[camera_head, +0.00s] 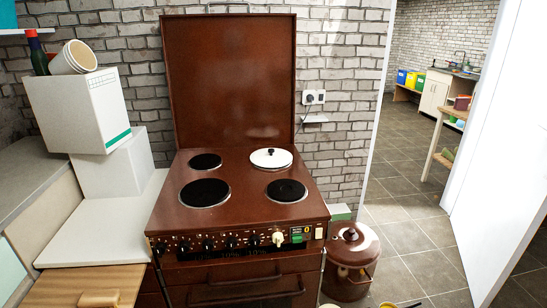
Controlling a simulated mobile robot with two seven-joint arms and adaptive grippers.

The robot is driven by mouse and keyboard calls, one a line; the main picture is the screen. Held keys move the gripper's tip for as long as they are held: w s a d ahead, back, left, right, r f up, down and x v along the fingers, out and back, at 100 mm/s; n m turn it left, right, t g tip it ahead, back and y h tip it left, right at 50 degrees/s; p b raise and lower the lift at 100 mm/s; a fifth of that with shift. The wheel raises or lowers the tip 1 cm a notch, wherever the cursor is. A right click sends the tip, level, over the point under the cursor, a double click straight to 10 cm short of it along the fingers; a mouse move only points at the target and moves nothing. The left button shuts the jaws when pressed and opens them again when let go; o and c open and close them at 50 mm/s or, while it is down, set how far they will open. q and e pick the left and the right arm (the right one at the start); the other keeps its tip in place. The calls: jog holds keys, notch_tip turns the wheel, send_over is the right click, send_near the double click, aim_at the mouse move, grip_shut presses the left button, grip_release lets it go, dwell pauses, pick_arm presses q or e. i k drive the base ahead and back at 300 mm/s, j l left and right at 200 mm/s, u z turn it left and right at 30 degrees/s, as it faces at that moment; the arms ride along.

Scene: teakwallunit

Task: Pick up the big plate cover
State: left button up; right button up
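A round white cover (271,158) with a black knob lies on the back right plate of the brown stove (238,175). It is the only loose plate cover that I can make out. The other plates are bare and black: a small one (205,161) at the back left, a large one (204,193) at the front left, and one (287,191) at the front right. Neither of my grippers is in view.
The stove's tall brown lid (230,80) stands upright behind the plates. White boxes (80,108) are stacked on the left. A brown lidded pot (352,250) stands at the lower right. A white door (510,150) and open tiled floor (405,215) are further right.

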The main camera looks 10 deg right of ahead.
aim_at(268, 157)
jog(key=i+l, duration=0.15)
jog(key=l, duration=0.25)
jog(key=i+l, duration=0.1)
jog(key=l, duration=0.25)
jog(key=i+l, duration=0.15)
jog(key=l, duration=0.25)
jog(key=i+l+z, duration=0.1)
jog(key=l, duration=0.3)
jog(key=i+l, duration=0.15)
jog(key=l, duration=0.2)
jog(key=i+l, duration=0.15)
jog(key=l, duration=0.25)
